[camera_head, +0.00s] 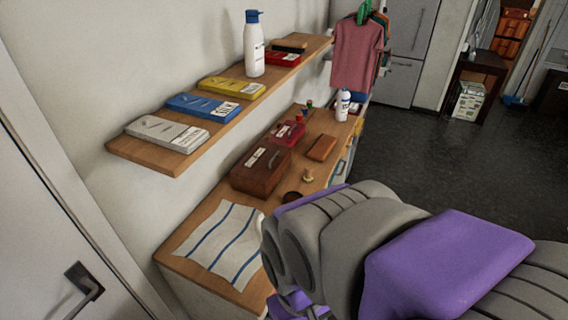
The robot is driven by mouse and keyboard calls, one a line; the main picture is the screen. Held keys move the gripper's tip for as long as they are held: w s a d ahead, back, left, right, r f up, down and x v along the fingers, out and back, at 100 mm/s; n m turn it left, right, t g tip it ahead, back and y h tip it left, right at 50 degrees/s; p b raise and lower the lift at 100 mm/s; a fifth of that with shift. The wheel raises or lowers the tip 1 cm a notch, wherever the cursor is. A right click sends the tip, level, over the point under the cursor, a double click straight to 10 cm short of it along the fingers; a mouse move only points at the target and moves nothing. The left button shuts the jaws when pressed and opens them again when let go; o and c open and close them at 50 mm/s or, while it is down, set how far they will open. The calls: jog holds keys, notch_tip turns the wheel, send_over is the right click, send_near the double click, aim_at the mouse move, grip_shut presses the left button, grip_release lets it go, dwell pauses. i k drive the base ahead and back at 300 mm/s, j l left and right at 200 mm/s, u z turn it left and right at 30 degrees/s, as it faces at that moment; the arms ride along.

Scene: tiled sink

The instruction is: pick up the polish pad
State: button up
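No item is clearly readable as the polish pad. A flat brown block (321,148) lies on the wooden counter right of the brown box, and it may be the pad. A dark flat piece (290,44) on the upper shelf is another pad-like item. My grey and purple arm fills the lower right and covers part of the counter's front. I cannot make out my gripper's fingers. No object is seen held.
The counter (192,268) holds a striped cloth (222,240), a brown box (260,170), a red box (287,132) and a white bottle (343,105). The shelf (174,161) above carries coloured packs and a bottle (254,45). Dark floor (440,160) lies clear at right.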

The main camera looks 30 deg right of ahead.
aim_at(308, 178)
jog(key=l+u, duration=0.95)
jog(key=l, duration=0.55)
jog(key=k+l+u, duration=0.15)
jog(key=l, duration=1)
jog(key=k+l+u, duration=0.1)
jog(key=l, duration=0.45)
jog(key=k+l, duration=0.15)
jog(key=l, duration=0.45)
jog(key=u, duration=0.05)
